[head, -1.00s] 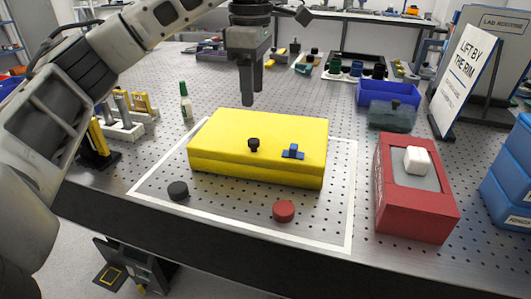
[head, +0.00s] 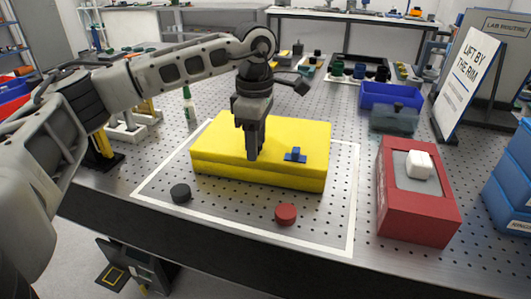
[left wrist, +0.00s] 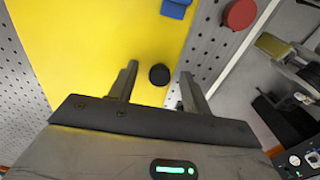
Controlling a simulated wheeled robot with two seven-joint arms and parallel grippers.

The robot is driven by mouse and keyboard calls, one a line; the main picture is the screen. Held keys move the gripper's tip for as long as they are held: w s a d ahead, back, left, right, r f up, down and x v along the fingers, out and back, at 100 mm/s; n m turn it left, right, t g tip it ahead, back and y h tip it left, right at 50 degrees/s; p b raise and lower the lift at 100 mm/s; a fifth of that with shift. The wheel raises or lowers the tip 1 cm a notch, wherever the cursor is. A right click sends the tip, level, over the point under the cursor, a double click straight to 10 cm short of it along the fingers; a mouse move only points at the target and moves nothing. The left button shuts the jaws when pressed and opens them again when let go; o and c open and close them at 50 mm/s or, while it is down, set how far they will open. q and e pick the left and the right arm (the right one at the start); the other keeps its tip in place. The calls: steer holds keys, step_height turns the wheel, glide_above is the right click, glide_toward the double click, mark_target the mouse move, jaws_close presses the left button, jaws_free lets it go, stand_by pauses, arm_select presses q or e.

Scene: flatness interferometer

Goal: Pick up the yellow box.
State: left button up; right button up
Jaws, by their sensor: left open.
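The yellow box (head: 216,142) lies flat on the perforated metal table inside a white outline. A blue latch-like piece (head: 295,155) sits on its top near the front edge. My left gripper (head: 252,152) points down over the front part of the box, left of the blue piece. In the left wrist view its fingers (left wrist: 158,80) are apart, with the box's black knob (left wrist: 160,74) showing between them. The knob is hidden behind the gripper in the head view. I cannot tell how far the fingertips are above the box top. My right gripper does not show.
A black disc (head: 181,193) and a red disc (head: 286,214) lie in front of the box. A red block with a white cube (head: 419,165) stands right. A sign (head: 466,75) reads "LIFT BY THE RIM". A green-white bottle (head: 188,103) stands behind left.

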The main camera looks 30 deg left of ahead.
arm_select(q)
steer(key=shift+c, duration=0.3)
jaws_close()
stand_by(1.0)
steer(key=shift+w+r, duration=0.15)
steer(key=shift+r, duration=0.05)
